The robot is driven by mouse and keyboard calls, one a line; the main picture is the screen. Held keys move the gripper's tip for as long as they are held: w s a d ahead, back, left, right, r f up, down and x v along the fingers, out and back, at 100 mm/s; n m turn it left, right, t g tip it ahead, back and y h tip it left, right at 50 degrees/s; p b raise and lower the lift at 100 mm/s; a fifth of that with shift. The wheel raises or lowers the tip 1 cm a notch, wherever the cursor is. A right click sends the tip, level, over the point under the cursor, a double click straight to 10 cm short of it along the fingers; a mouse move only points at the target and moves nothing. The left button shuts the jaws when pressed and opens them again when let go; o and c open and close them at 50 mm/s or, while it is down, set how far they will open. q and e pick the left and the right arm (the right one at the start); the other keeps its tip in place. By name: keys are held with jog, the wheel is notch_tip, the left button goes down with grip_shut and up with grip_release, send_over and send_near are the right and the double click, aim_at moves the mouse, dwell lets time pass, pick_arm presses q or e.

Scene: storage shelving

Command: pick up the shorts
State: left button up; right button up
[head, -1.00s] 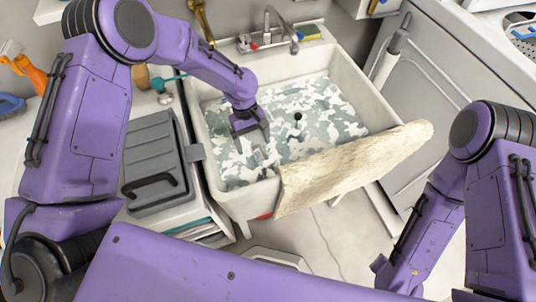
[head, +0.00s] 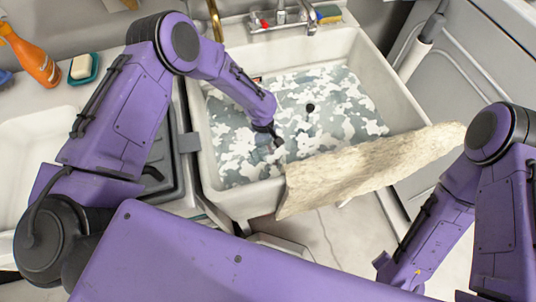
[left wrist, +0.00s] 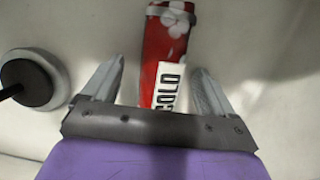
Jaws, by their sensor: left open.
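A grey-blue and white camouflage-patterned area (head: 340,105) spreads across the sink (head: 398,85). I cannot tell whether it is the shorts' cloth or a patchy surface. My left gripper (head: 275,142) is low in the sink over its near-left part. In the left wrist view the left gripper (left wrist: 152,88) is open. A red piece with white flowers and dark lettering (left wrist: 167,55) shows between and beyond its fingers, apart from them. I cannot tell if it is the shorts. My right arm is at the right; its gripper is out of view.
A cream shaggy cloth (head: 370,168) drapes over the sink's front right edge. A black plug (head: 310,107) stands in the sink; a round black piece (left wrist: 28,82) shows in the wrist view. A faucet (head: 282,15) is behind. A spray bottle (head: 32,55) and soap dish (head: 83,68) stand left.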

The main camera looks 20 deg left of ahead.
pick_arm(q)
jog(key=c, duration=1.3)
notch_tip(320, 180, up, 10)
jog(key=shift+r+p, duration=0.1)
jog(key=shift+p, duration=0.5)
jog(key=shift+c, duration=0.2)
jog(key=shift+s+a+m, duration=0.1)
jog(key=shift+s+m, duration=0.1)
jog(key=shift+m, duration=0.1)
jog(key=s+m, duration=0.1)
notch_tip(320, 180, up, 5)
jog(key=m+y+p, duration=0.1)
jog(key=m, duration=0.3)
send_over(264, 155)
jog(key=a, duration=0.2)
jog(key=w+a+r+m+p, duration=0.1)
jog(key=w+r, duration=0.1)
jog(key=r, duration=0.6)
jog(key=w+a+r+m+y+p, duration=0.1)
jog(key=w+a+r+p, duration=0.1)
jog(key=r, duration=0.6)
jog(key=shift+a+g+p, duration=0.3)
jog(key=shift+g, duration=0.1)
